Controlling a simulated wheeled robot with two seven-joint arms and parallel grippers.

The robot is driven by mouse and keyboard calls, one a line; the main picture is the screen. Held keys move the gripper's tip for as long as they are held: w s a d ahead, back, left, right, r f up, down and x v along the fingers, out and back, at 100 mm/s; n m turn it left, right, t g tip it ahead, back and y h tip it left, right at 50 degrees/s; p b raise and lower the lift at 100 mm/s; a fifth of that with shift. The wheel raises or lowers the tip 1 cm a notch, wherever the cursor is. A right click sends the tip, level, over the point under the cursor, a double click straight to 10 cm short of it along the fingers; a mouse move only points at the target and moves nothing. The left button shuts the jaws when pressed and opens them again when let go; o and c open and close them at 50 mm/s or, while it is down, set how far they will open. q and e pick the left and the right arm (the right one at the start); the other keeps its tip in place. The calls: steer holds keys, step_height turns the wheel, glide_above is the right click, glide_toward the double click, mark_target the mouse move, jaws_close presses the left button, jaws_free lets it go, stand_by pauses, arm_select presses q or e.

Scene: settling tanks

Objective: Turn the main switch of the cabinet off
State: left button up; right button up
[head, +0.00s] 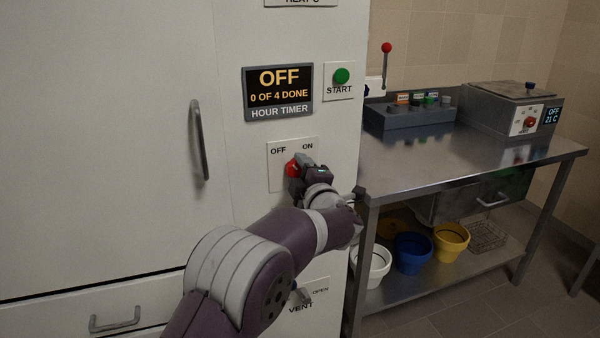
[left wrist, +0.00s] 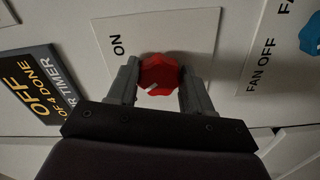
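The main switch is a red knob (left wrist: 159,73) on a pale plate (left wrist: 200,32) on the cabinet front. In the head view the knob (head: 292,168) shows partly beside my gripper, under the labels OFF at left and ON at right. My left gripper (head: 300,172) is at the knob. In the left wrist view the gripper (left wrist: 159,84) has one finger on each side of the knob, seemingly touching it. A white mark on the knob points to the lower left there, away from ON, toward the OFF side. The OFF label is hidden there. My right gripper is out of view.
Above the switch are a timer display (head: 278,92) reading OFF and a green START button (head: 341,76). A vent lever (head: 301,294) is below. A steel table (head: 470,155) with a control box and a heater stands at right, with coloured buckets underneath.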

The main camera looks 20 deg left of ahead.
arm_select(q)
steer(key=o, duration=0.3)
steer(key=p+v, duration=0.1)
steer(key=v, duration=1.1)
steer(key=shift+s+d, duration=0.2)
steer(key=shift+s, duration=0.05)
